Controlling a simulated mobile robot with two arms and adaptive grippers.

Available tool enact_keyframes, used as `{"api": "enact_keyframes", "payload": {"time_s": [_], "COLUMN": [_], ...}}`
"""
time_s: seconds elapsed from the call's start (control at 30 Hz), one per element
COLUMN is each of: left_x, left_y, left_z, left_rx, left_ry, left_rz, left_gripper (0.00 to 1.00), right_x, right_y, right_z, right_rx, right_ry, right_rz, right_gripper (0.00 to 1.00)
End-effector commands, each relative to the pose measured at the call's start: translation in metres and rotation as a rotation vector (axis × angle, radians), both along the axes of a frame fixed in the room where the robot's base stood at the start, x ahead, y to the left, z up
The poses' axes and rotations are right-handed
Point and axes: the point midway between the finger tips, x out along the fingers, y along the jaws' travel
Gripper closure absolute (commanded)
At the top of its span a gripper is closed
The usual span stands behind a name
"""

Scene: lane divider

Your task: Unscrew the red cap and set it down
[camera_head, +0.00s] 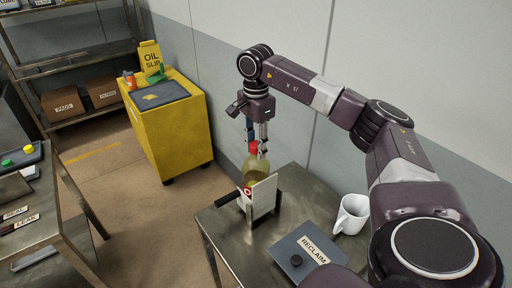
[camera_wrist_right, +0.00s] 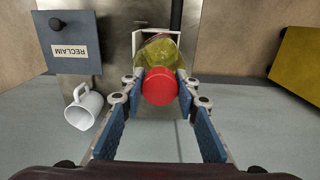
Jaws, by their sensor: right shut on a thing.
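The red cap (camera_wrist_right: 160,86) sits at the top of a bottle of yellow liquid (camera_wrist_right: 159,52), between the two blue-padded fingers of my right gripper (camera_wrist_right: 156,92). In the head view the right gripper (camera_head: 257,147) reaches down from above onto the red cap (camera_head: 254,148). It is shut on the cap. The bottle (camera_head: 257,172) stands in a white holder (camera_head: 264,195) on the steel table. Whether the cap is still on the threads cannot be told. My left gripper does not show.
A yellow cart (camera_head: 174,130) stands at the back left. A second table (camera_head: 50,225) is at the left.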

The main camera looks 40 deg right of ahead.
Motion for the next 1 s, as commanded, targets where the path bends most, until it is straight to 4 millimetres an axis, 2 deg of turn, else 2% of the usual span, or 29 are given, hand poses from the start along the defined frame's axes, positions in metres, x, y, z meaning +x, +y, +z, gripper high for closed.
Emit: {"api": "enact_keyframes", "payload": {"time_s": [0.03,0.1,0.43,1.0], "left_x": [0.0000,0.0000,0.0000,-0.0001], "left_y": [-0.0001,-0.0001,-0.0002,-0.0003], "left_z": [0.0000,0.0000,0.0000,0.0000], "left_rx": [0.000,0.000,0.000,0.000], "left_ry": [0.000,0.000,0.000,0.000], "left_rz": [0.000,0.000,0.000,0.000], "left_gripper": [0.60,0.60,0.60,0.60], "right_x": [0.0000,0.0000,0.0000,0.0003], "right_y": [-0.0002,-0.0002,-0.0001,0.0003], "right_z": [0.0001,0.0001,0.0001,-0.0002], "right_rx": [0.000,0.000,0.000,0.001], "right_ry": [0.000,0.000,0.000,0.000], "right_rz": [-0.001,-0.001,-0.041,-0.698], "right_gripper": [0.68,0.61,0.61,0.61]}}
